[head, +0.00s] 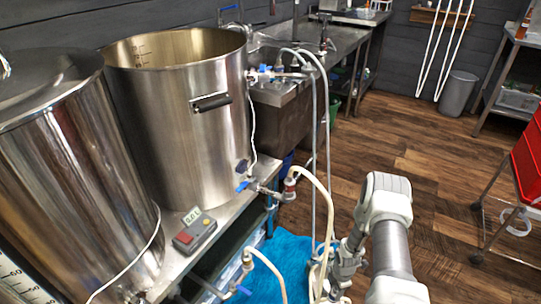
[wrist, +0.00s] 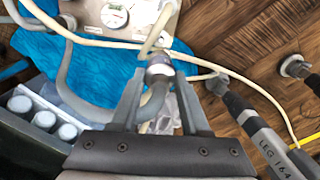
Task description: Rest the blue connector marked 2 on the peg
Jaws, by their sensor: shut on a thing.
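My gripper (wrist: 160,80) is shut on a hose connector (wrist: 158,68), a metallic piece with a bluish band and a pale hose running up from it. No number on it is legible. In the head view my gripper (head: 338,268) is low at the lower centre, among hoses beside the bench; the held connector is hard to make out there. A wooden peg rail (head: 428,17) is on the far wall at the upper right, with white hoses hanging from it. I cannot tell which peg the task names.
Two steel kettles (head: 180,120) stand on the bench at the left, with blue-handled valves and hoses. A blue mat (head: 290,262) lies on the floor. A grey bin (head: 458,93) and a cart with a red crate (head: 527,155) stand right. The wooden floor between is clear.

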